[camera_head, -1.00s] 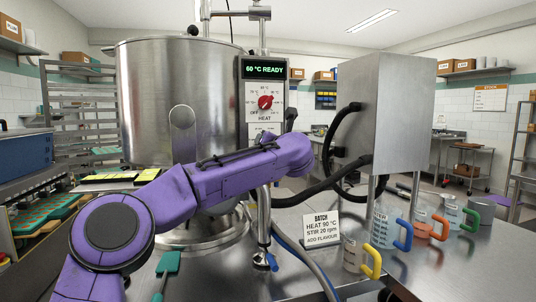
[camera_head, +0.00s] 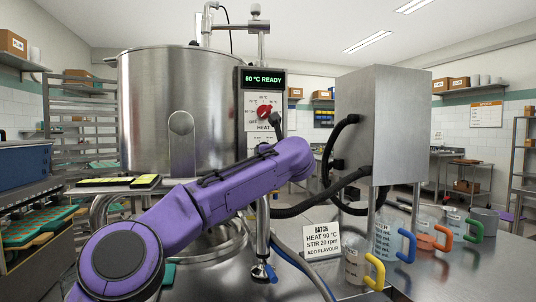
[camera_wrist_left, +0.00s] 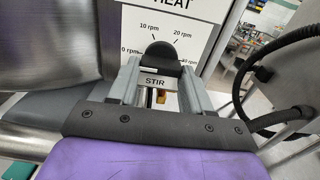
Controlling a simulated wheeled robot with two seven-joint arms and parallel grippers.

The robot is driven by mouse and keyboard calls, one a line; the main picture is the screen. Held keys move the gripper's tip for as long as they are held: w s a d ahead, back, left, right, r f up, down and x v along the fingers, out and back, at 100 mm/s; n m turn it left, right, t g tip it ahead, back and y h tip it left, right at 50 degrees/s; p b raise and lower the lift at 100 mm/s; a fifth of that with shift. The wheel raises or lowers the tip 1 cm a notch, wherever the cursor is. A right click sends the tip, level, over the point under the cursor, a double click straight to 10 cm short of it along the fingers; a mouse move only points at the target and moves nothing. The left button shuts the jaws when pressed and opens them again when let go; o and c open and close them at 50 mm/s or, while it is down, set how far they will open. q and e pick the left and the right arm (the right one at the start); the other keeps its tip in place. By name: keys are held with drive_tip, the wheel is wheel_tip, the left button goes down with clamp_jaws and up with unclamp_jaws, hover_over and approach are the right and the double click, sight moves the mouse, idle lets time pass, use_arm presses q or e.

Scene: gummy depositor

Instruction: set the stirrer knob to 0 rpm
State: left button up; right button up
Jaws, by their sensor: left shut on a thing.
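The stirrer knob (camera_wrist_left: 160,53) is black and sits on the white dial plate above the STIR label in the left wrist view. My left gripper (camera_wrist_left: 160,70) is shut on the knob, one grey finger on each side. The knob's pointer mark cannot be made out, so its setting is unclear. In the head view, my purple left arm covers the stirrer dial. Above it are the red heat knob (camera_head: 264,112) and a display (camera_head: 263,79) reading 60 °C READY. My right gripper is not in view.
The steel kettle (camera_head: 180,95) stands left of the control panel. A steel box (camera_head: 385,125) with black hoses stands right. The batch card (camera_head: 321,242) reads HEAT 90 °C, STIR 20 rpm. Jugs with coloured handles (camera_head: 405,246) line the right of the table.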

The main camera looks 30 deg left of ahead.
use_arm(q)
drive_tip(key=shift+r, duration=0.15)
drive_tip(key=o, duration=1.1)
drive_tip(key=shift+c, duration=0.2)
drive_tip(key=b+v, duration=0.3)
drive_tip(key=v, duration=0.7)
drive_tip(key=shift+s+d, duration=0.15)
drive_tip(key=shift+s, duration=0.05)
